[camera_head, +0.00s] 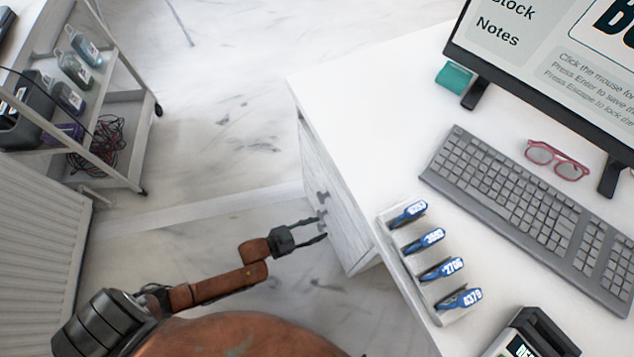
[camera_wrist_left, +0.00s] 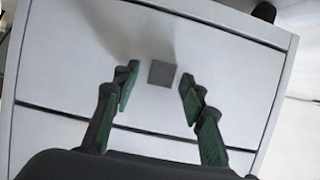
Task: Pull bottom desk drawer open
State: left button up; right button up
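The white desk drawer unit (camera_head: 338,205) stands under the left side of the desk, and its drawers look shut. Dark square knobs (camera_head: 323,195) show on its front in the head view. My left gripper (camera_head: 320,228) is open in front of the lower part of the unit. In the left wrist view the open fingers (camera_wrist_left: 157,78) stand on either side of one dark square knob (camera_wrist_left: 162,73) on a drawer front (camera_wrist_left: 75,60), with gaps on both sides. I cannot tell for sure which drawer this is. My right gripper is out of view.
The white desktop (camera_head: 365,110) holds a keyboard (camera_head: 535,200), red glasses (camera_head: 557,160), a monitor (camera_head: 555,75) and a rack of blue tags (camera_head: 425,290). A trolley (camera_head: 125,100) and a radiator (camera_head: 40,235) stand left. The marble floor (camera_head: 235,110) left of the drawers is clear.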

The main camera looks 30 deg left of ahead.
pick_arm(q)
jog(key=shift+c, duration=0.3)
grip_shut()
dwell(0.4)
